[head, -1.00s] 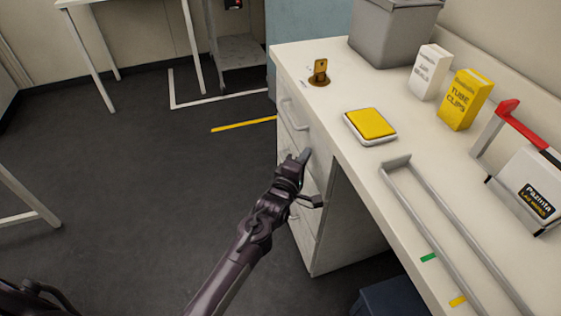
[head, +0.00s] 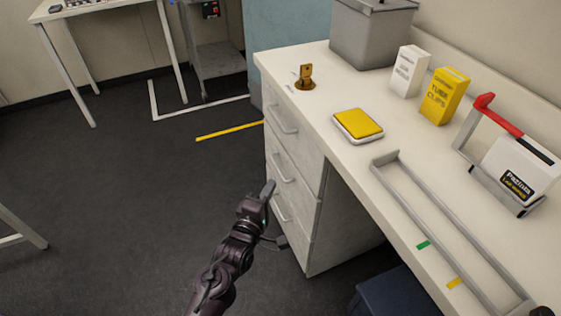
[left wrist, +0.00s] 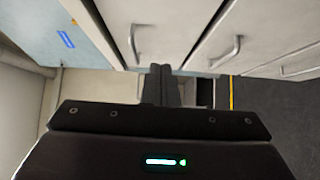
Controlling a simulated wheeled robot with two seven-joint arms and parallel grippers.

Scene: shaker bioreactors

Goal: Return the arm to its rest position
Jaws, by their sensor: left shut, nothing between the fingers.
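My left arm comes up from the bottom of the head view. Its gripper (head: 268,190) is in the air in front of the white drawer unit (head: 305,235), below the level of the bench top. In the left wrist view the fingers (left wrist: 161,84) are shut together with nothing between them. Drawer fronts with handles (left wrist: 228,52) lie beyond them. My right gripper is not clearly seen; only a small dark piece shows at the bottom right corner of the head view.
On the white bench (head: 345,165) are a brass key-like piece (head: 306,76), a yellow-topped pad (head: 358,124), two boxes, a grey bin (head: 368,35), a red-handled holder (head: 500,115) and a metal rail frame (head: 440,215). A blue bin (head: 392,292) stands under the bench. Open dark floor (head: 130,200) lies left.

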